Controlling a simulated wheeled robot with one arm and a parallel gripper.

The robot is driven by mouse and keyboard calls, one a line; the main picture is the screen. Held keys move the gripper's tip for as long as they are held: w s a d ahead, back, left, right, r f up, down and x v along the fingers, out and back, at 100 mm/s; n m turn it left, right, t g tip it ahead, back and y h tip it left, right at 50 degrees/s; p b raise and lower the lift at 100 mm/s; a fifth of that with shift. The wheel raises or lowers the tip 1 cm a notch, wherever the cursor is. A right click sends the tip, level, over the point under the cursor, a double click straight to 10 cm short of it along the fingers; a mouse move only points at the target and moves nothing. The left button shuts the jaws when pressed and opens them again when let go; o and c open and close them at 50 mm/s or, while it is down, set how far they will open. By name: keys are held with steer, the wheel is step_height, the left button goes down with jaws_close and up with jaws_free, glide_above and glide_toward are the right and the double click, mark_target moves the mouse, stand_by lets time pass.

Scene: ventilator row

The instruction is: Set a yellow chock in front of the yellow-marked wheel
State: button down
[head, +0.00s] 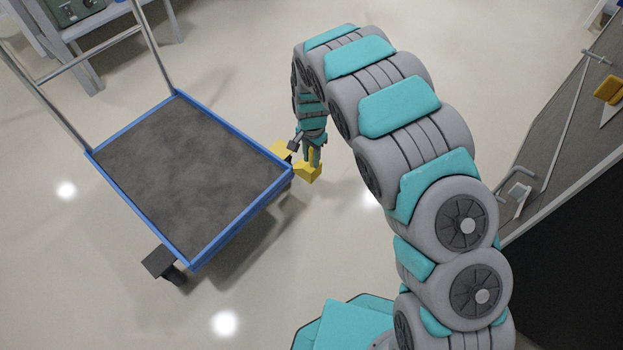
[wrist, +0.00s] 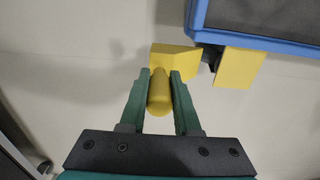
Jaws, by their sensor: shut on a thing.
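My gripper (head: 313,158) is shut on the upright handle of a yellow chock (head: 306,173), just outside the near right corner of a blue-rimmed cart (head: 236,227). In the wrist view, the fingers (wrist: 160,76) are on either side of the rounded yellow handle, and the chock's block (wrist: 176,58) shows beyond the fingertips. A dark wheel (wrist: 211,57) is partly hidden under the cart's corner. A flat yellow marker (wrist: 238,69) sits beside that wheel; it also shows in the head view (head: 280,147). Whether the chock touches the floor or wheel, I cannot tell.
Another cart wheel (head: 174,275) has a dark grey marker (head: 158,261). A grey-topped bench (head: 560,130) at right carries a yellow-orange piece (head: 609,88). A table with a green device (head: 72,10) stands at the upper left. The floor around the chock is clear away from the cart.

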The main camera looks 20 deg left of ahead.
mark_target(312, 178)
step_height(312, 178, down, 11)
steer(key=shift+r+b, duration=0.1)
steer(key=shift+b, duration=0.35)
steer(key=c, duration=0.6)
jaws_free()
step_height(312, 178, up, 12)
steer(key=shift+r+p, duration=0.1)
steer(key=shift+p, duration=0.6)
steer(key=shift+d, duration=0.1)
